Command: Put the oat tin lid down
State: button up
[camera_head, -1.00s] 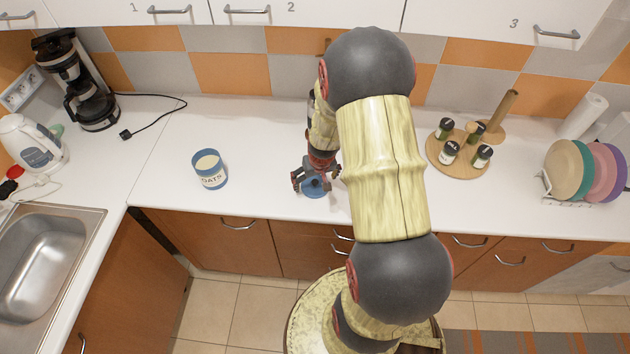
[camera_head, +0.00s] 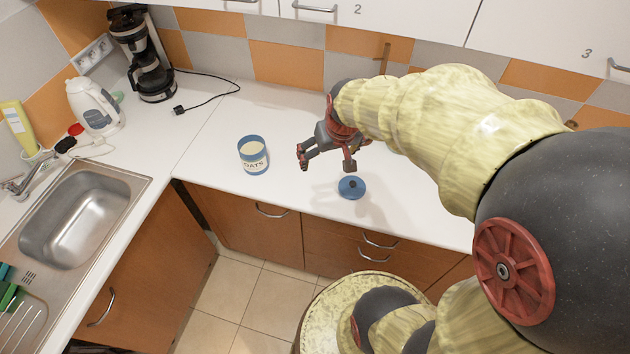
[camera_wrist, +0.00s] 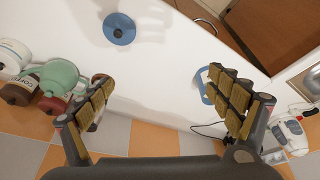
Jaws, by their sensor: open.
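The blue oat tin lid (camera_head: 352,187) lies flat on the white counter with its dark knob up, near the front edge. It also shows in the wrist view (camera_wrist: 119,28), beyond and apart from the fingers. My gripper (camera_head: 326,163) is open and empty, raised above the counter behind and to the left of the lid. In the wrist view my gripper (camera_wrist: 163,108) has its fingers spread wide. The open oat tin (camera_head: 253,155) stands upright to the left, with pale oats inside. In the wrist view the tin (camera_wrist: 208,86) is partly hidden behind the right finger.
The counter (camera_head: 215,160) is clear around the tin and lid. A coffee maker (camera_head: 146,60), a kettle (camera_head: 95,106) and a sink (camera_head: 80,220) are at the left. In the wrist view, several bottles and jars (camera_wrist: 45,88) stand at the left.

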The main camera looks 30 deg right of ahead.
jog(key=s+a+r+n+t+y, duration=0.1)
jog(key=s+a+r+n, duration=0.2)
jog(key=s+a+r, duration=0.9)
jog(key=shift+s+a+r+t, duration=0.25)
jog(key=shift+a+t, duration=0.15)
jog(key=shift+a, duration=0.75)
notch_tip(320, 180, down, 10)
jog(key=b, duration=1)
jog(key=shift+w+f, duration=0.1)
jog(key=shift+c, duration=1)
